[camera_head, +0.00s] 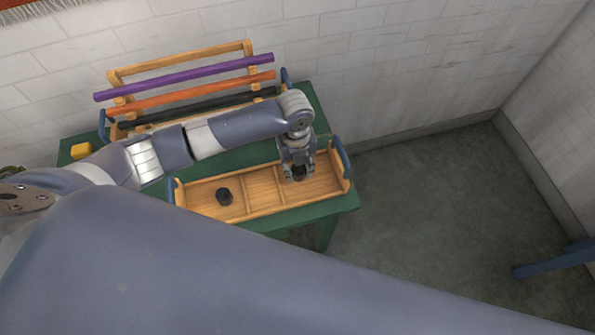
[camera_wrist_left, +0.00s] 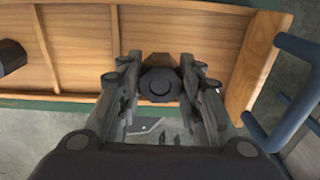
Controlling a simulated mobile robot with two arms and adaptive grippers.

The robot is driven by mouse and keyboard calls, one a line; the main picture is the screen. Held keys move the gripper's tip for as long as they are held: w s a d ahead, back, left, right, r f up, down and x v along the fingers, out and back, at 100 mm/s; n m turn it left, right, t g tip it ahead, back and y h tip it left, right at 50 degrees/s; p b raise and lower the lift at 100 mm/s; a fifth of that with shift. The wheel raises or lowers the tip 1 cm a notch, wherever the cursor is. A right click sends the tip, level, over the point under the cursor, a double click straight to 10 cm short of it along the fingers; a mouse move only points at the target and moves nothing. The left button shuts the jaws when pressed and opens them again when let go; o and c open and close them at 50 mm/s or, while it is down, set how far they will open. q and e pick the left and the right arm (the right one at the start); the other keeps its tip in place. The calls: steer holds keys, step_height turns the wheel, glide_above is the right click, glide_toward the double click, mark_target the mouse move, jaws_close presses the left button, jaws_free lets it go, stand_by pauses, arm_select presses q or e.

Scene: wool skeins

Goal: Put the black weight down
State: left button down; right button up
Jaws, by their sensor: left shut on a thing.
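My left gripper (camera_head: 298,174) is shut on a black weight (camera_wrist_left: 160,84). The weight sits between the two fingers in the left wrist view, its round end facing the camera. In the head view the gripper points down over the right part of a wooden tray (camera_head: 262,207) with dividers. The fingers mostly hide the weight there, and I cannot tell whether it touches the tray floor. A second black weight (camera_head: 224,196) stands in the tray's left compartment; a dark piece of it shows at the left edge of the wrist view (camera_wrist_left: 12,57). My right gripper is not in view.
The tray has blue end handles (camera_head: 341,157) and lies on a green table (camera_head: 345,202). Behind it a wooden rack (camera_head: 180,61) carries purple (camera_head: 185,77), orange (camera_head: 190,92) and black bars. A yellow block (camera_head: 81,151) is at the left. Open floor lies to the right.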

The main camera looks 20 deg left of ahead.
mark_target(298, 174)
arm_select(q)
step_height(298, 174, down, 2)
steer(key=shift+s+f, duration=0.1)
steer(key=shift+f, duration=0.5)
steer(key=shift+f, duration=0.1)
steer(key=c, duration=1.1)
jaws_free()
steer(key=shift+f, duration=0.1)
steer(key=r, duration=1.2)
steer(key=shift+a+r+b, duration=0.2)
steer(key=shift+b, duration=0.2)
